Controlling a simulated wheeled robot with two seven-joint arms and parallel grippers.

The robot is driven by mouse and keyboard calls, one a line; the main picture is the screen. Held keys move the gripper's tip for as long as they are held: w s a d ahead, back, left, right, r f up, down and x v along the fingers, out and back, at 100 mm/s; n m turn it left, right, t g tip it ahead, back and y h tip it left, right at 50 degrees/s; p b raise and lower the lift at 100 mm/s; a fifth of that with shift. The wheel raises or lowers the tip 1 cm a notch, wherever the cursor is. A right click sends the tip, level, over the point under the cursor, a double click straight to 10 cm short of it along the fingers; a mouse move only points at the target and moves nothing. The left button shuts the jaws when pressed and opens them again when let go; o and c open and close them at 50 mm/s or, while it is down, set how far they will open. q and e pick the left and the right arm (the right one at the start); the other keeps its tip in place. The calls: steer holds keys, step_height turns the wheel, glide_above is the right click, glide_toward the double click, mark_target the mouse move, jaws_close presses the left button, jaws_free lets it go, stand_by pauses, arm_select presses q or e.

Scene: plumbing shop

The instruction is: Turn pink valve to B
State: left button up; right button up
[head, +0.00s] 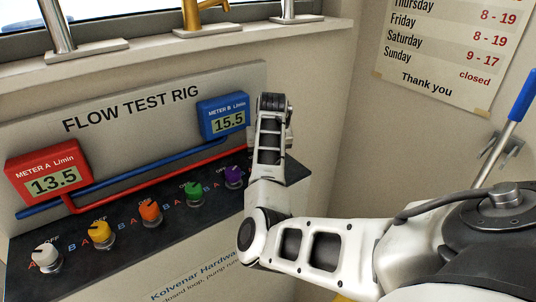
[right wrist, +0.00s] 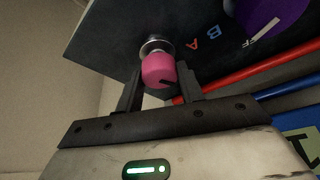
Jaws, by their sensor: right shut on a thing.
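The pink valve (right wrist: 157,70) is a round knob on a metal stem at the end of the dark panel in the right wrist view. A dark pointer line shows on its side; which label it points to I cannot tell. My right gripper (right wrist: 158,88) is shut on the knob, one black finger on each side. Letters A and B are printed on the panel near it. In the head view my right arm covers the pink valve. Meter A (head: 52,177) reads 13.5 and meter B (head: 223,118) reads 15.5. My left gripper is out of view.
A purple valve (head: 233,176) is the nearest neighbour, left of my right arm. Green (head: 194,194), orange (head: 150,213), yellow (head: 102,234) and white (head: 46,257) valves follow along the panel. Red and blue pipes (head: 150,176) run above them. A wall corner is at the right.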

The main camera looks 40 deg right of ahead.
steer(key=m+g+h, duration=0.1)
steer(key=m, duration=0.3)
steer(key=shift+a+m, duration=0.1)
steer(key=shift+m, duration=0.2)
steer(key=m+g, duration=0.1)
steer(key=m, duration=0.1)
steer(key=m+g, duration=0.1)
steer(key=m, duration=0.1)
steer(key=shift+w+m+h, duration=0.15)
steer(key=shift+m+h, duration=0.15)
steer(key=shift+h, duration=0.1)
steer(key=m+g+b, duration=0.1)
steer(key=m+g, duration=0.1)
steer(key=m, duration=0.2)
steer(key=shift+w+m, duration=0.1)
steer(key=shift+m, duration=0.3)
steer(key=shift+m+b, duration=0.55)
steer(key=shift+m, duration=0.05)
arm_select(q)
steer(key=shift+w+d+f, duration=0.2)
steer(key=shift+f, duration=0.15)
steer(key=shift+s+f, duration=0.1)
arm_select(e)
steer(key=shift+g, duration=0.3)
steer(key=o, duration=1)
